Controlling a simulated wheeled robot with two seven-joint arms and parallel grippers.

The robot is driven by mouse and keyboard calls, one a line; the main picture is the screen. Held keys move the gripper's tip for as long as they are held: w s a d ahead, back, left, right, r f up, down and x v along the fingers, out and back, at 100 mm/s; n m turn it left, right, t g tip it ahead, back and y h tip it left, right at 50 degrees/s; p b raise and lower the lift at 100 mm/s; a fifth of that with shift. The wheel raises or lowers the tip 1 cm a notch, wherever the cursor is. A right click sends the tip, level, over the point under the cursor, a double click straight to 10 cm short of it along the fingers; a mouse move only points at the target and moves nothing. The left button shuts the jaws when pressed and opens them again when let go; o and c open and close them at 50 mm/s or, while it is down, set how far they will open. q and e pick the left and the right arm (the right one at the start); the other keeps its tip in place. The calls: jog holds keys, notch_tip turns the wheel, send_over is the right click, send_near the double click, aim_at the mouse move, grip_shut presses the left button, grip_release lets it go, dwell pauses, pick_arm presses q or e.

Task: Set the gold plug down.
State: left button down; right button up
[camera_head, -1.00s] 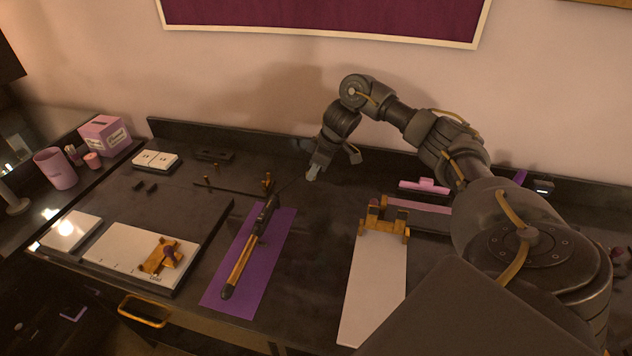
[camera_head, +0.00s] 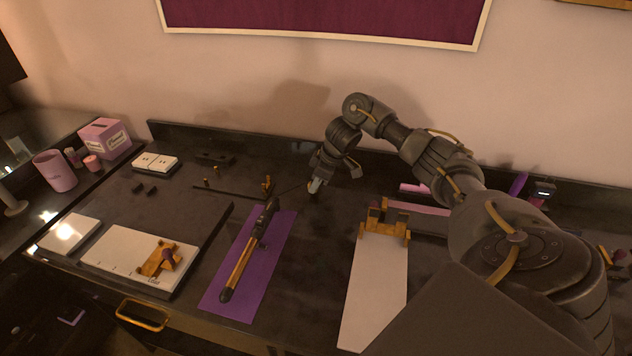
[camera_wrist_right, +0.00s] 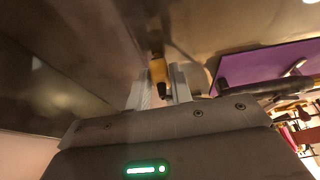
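The gold plug (camera_wrist_right: 158,72) sits between the two pale fingers of my right gripper (camera_wrist_right: 160,92) in the right wrist view, with a dark end toward the palm. In the head view my right gripper (camera_head: 315,186) points down low over the dark counter, right of the purple mat's far end. Only a small gold-orange bit of the plug shows at its fingertips. I cannot tell whether the plug touches the counter. My left gripper is not in view.
A gold-and-black wand (camera_head: 245,258) lies on the purple mat (camera_head: 270,275). A gold stand (camera_head: 384,222) sits at the far end of a white mat (camera_head: 374,290). The counter between the mats is clear.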

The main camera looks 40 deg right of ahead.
jog(key=o, duration=0.3)
jog(key=shift+d+r, duration=0.1)
jog(key=shift+r, duration=0.3)
jog(key=p+v, duration=0.2)
jog(key=v, duration=0.9)
jog(key=shift+s+r+p, duration=0.2)
jog(key=shift+r+p, duration=0.05)
jog(key=shift+p, duration=0.15)
